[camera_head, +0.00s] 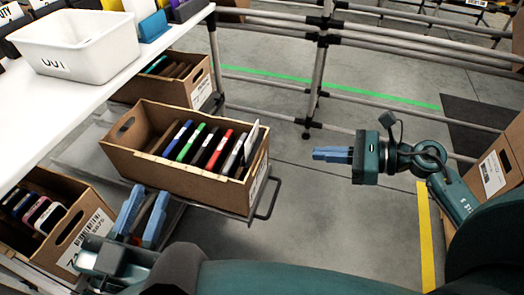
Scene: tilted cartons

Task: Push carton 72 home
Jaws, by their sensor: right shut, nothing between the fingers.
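A brown open carton (180,180) stands on a pulled-out shelf tray (228,207) left of centre, with several upright binders or books inside. Its label faces right and its number is too oblique to read. My right gripper (333,154) is shut and empty, in free space to the right of the tray.
A white bin (75,62) stands on the white tabletop (60,105) above the cartons. A third carton (185,88) is behind the middle one. The tray's handle (266,200) sticks out right. Rails (322,60) stand behind; another carton (492,172) is at right.

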